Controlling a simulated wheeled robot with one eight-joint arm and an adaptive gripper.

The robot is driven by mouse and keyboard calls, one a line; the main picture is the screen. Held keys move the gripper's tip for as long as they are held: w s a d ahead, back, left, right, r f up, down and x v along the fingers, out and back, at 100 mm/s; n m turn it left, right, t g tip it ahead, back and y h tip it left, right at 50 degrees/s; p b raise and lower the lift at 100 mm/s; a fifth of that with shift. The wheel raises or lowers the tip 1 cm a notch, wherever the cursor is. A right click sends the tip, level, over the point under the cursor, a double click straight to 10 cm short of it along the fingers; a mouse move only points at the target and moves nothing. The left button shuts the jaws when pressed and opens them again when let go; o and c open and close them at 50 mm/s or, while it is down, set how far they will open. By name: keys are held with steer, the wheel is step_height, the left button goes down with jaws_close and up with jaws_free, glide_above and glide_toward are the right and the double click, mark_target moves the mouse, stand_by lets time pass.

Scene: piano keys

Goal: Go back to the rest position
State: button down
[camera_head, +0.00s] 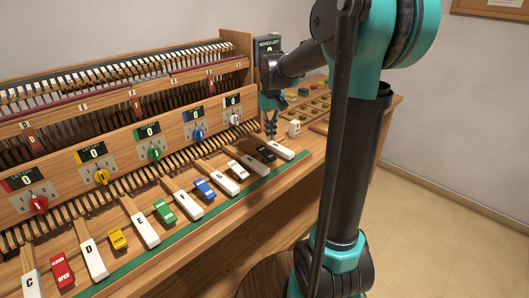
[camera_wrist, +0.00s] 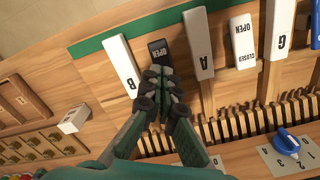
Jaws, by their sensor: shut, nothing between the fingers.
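My gripper (camera_head: 271,134) is shut and empty, pointing down over the right end of the keyboard. I cannot tell whether the tips touch anything. The black block (camera_head: 266,153) and the B key (camera_head: 281,150) also show in the head view. The rest position is not marked in either view.
A wooden panel with coloured knobs, such as the blue knob (camera_head: 197,134), stands behind the keys. A small white block (camera_head: 294,128) and a compartment tray (camera_head: 318,103) lie right of the gripper. Other keys and coloured switches extend left. Open floor (camera_head: 440,225) lies at the right.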

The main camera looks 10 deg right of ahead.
steer(key=s+d+f+t, duration=0.2)
steer(key=s+f, duration=0.5)
steer(key=s, duration=0.4)
steer(key=s+d+f+m+t, duration=0.1)
steer(key=s+d+f+t, duration=0.1)
steer(key=s+f, duration=0.5)
steer(key=s, duration=0.4)
steer(key=shift+f, duration=0.3)
